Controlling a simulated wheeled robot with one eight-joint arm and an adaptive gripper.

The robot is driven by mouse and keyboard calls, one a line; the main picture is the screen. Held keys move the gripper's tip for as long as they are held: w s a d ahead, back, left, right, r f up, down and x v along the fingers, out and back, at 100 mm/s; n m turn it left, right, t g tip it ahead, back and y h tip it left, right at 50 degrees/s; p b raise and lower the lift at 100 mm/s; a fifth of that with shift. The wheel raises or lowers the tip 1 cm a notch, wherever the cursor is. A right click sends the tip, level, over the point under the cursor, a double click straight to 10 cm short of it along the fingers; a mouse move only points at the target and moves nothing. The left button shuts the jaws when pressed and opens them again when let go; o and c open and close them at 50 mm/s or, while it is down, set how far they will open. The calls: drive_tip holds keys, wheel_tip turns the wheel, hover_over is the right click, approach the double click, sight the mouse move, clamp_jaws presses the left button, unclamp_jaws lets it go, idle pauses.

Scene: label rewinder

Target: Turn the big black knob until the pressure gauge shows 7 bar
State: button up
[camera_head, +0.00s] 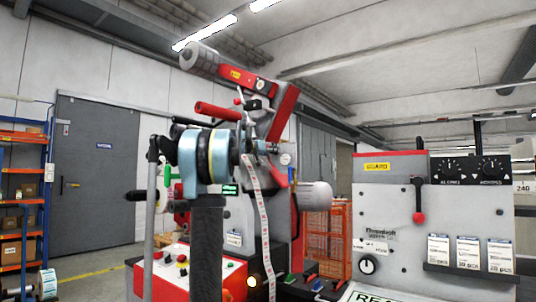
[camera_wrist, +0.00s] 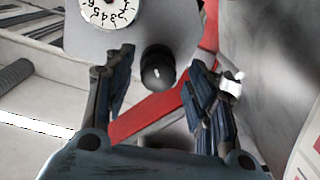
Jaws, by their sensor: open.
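The black knob (camera_wrist: 157,68) shows in the wrist view between and beyond my fingers, with clear gaps on both sides. My gripper (camera_wrist: 160,59) is open, one finger left and one right of the knob, not visibly touching it. The white pressure gauge (camera_wrist: 107,10) is at the top left, cut by the frame edge. Some of its numbers show, but I cannot read a needle position. In the head view, a small round gauge (camera_head: 285,159) shows just right of my gripper; the knob there is hidden or too small to tell.
A red bar (camera_wrist: 150,115) runs diagonally behind my fingers. In the head view, the rewinder's red arm (camera_head: 240,74) rises above my gripper and a label strip (camera_head: 262,215) hangs below it. A grey cabinet (camera_head: 390,200) with a red-tipped lever stands to the right.

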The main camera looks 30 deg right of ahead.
drive_tip(key=shift+c, duration=0.2)
drive_tip(key=c, duration=1)
drive_tip(key=shift+c, duration=0.2)
drive_tip(key=shift+n, duration=0.4)
drive_tip(key=o, duration=1.1)
drive_tip(key=shift+w, duration=0.1)
drive_tip(key=v, duration=1.2)
